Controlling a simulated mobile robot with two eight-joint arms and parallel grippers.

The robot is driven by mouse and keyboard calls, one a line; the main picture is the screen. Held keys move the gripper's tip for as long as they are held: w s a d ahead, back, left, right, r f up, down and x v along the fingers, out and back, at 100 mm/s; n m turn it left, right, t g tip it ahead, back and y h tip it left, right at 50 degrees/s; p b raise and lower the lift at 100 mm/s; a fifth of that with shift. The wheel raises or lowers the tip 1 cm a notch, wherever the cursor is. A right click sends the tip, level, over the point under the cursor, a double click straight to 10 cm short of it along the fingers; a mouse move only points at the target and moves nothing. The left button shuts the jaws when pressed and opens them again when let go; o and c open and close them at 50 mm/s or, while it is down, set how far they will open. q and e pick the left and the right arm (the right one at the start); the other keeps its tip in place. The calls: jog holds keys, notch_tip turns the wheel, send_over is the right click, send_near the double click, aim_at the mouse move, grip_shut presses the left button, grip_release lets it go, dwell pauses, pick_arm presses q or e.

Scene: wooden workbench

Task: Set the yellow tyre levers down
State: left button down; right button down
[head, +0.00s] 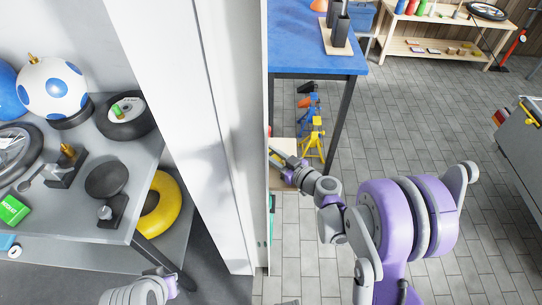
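My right arm reaches from the lower right to the pale wooden shelf board (281,184) beside the white upright panel. My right gripper (283,157) is at its end, small and partly hidden by the panel edge and my own wrist. I cannot tell whether its fingers are open or shut. I cannot make out the yellow tyre levers anywhere for certain. Only a part of my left arm shows at the bottom left, and its gripper is not visible.
A tall white panel (165,110) divides the view. Left of it, a grey table (85,225) holds wheels and a spotted ball (52,88). Right of it stand a blue-topped bench (300,50) and a yellow stand (315,140). The tiled floor (420,120) is largely clear.

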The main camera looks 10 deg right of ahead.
aim_at(271, 153)
notch_tip(271, 153, up, 8)
jog(key=shift+r+p, duration=0.1)
jog(key=shift+p, duration=0.9)
jog(key=d+r+m+t+h+p, duration=0.1)
jog(key=d+r+m+h+p, duration=0.15)
jog(key=r+p, duration=0.5)
jog(key=s+d+f+m+t+h, duration=0.1)
jog(key=s+f+m+h, duration=0.2)
jog(key=s+f+h, duration=0.1)
jog(key=shift+s+f+h+p, duration=0.35)
jog(key=shift+f+h, duration=0.1)
jog(key=shift+h, duration=0.2)
jog(key=shift+d, duration=0.1)
